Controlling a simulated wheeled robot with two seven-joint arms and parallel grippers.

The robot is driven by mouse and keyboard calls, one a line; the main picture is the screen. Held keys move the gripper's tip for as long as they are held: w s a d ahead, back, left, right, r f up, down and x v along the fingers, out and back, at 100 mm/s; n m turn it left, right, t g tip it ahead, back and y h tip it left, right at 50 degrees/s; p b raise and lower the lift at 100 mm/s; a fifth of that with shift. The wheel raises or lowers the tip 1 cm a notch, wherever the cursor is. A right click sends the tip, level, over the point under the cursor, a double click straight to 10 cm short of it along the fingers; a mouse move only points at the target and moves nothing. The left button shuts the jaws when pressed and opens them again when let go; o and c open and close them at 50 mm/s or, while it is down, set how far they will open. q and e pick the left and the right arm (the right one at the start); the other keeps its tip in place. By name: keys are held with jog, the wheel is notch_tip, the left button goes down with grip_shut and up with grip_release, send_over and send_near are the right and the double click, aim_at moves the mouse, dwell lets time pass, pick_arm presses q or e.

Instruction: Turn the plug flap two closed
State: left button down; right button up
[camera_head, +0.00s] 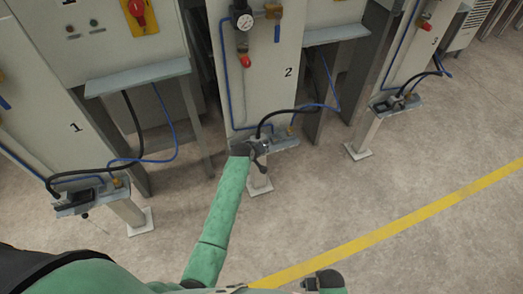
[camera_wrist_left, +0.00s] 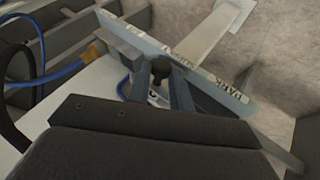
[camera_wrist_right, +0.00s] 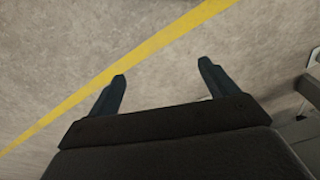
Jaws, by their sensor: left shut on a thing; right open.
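At the cabinet marked 2 (camera_head: 262,90), a grey bracket plate (camera_head: 284,143) carries the plug fittings, with a black cable and a blue hose running to it. My left gripper (camera_head: 258,153) is at this plate, its arm reaching up from below. In the left wrist view the fingers (camera_wrist_left: 160,88) are shut around a small dark part (camera_wrist_left: 160,70), apparently the flap or its handle, beside the labelled plate (camera_wrist_left: 225,97). The flap is mostly hidden, and its angle cannot be told. My right gripper (camera_wrist_right: 162,75) is open and empty above the floor.
Similar plug brackets stand at cabinet 1 (camera_head: 75,203) on the left and cabinet 3 (camera_head: 392,103) on the right. Black cables and blue hoses hang near each. A yellow floor line (camera_head: 400,222) crosses the open concrete floor in front.

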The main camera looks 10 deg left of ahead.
pick_arm(q)
jog(key=shift+w+a+r+n+g+h+p, duration=0.3)
jog(key=shift+g+p, duration=0.3)
jog(key=shift+p, duration=0.45)
jog(key=shift+w+a+r+n+g+h+p, duration=0.15)
jog(key=shift+w+g+h+p, duration=0.35)
jog(key=shift+p, duration=0.5)
pick_arm(e)
jog(key=s+d+f, duration=0.3)
jog(key=f, duration=0.8)
jog(key=shift+f+t, duration=0.3)
jog(key=shift+f, duration=0.1)
pick_arm(q)
jog(key=shift+s+f, duration=0.1)
jog(key=c, duration=1.3)
grip_release()
pick_arm(e)
jog(key=shift+d, duration=0.1)
pick_arm(q)
jog(key=shift+o, duration=0.2)
